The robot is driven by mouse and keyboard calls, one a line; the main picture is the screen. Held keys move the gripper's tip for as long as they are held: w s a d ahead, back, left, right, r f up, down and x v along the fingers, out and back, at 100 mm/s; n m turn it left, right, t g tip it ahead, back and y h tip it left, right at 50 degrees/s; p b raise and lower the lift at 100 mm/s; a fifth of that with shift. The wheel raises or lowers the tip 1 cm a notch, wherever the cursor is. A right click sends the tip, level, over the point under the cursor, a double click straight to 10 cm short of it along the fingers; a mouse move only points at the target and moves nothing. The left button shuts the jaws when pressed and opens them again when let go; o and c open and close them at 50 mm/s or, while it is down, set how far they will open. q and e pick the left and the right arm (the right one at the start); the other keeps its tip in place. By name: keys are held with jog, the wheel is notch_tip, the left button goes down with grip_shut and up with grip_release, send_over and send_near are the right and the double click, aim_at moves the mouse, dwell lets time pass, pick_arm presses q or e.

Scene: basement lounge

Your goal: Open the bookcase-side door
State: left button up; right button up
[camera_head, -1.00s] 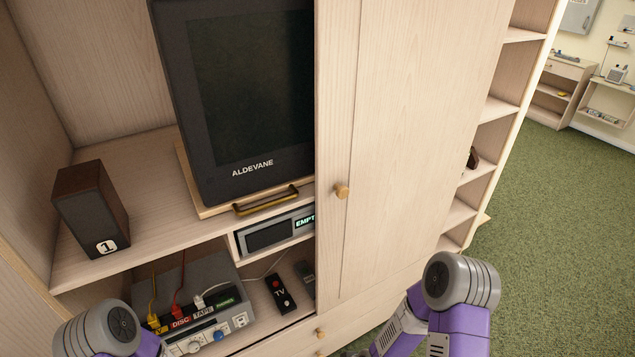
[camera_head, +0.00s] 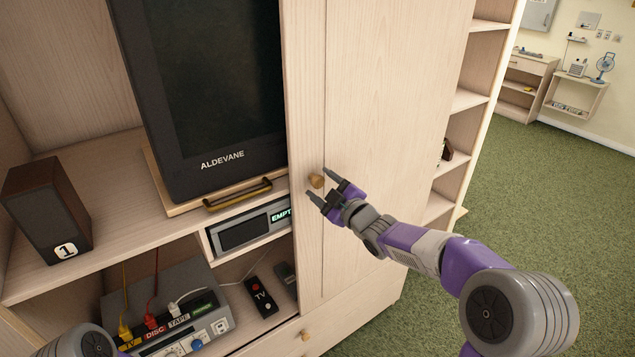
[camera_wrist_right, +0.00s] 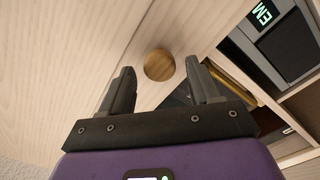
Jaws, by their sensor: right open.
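The bookcase-side door (camera_head: 385,110) is a pale wood panel right of the television bay, beside the open shelves. It looks shut. Its round wooden knob (camera_head: 316,181) sits near the door's left edge. My right gripper (camera_head: 322,184) is open at the knob, its two fingers pointing toward the door. In the right wrist view the knob (camera_wrist_right: 159,65) shows just beyond and between the fingertips of the gripper (camera_wrist_right: 165,82); whether they touch it I cannot tell. Of my left arm only a grey joint shows at the bottom left of the head view; its gripper is out of view.
A television (camera_head: 205,90) stands on a board with a brass handle (camera_head: 238,195) in the open left bay. A speaker (camera_head: 47,210), a switch box (camera_head: 170,305) and a TV remote (camera_head: 262,297) are near. Green carpet (camera_head: 545,190) to the right is clear.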

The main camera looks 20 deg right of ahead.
jog(key=shift+x, duration=1.25)
grip_shut()
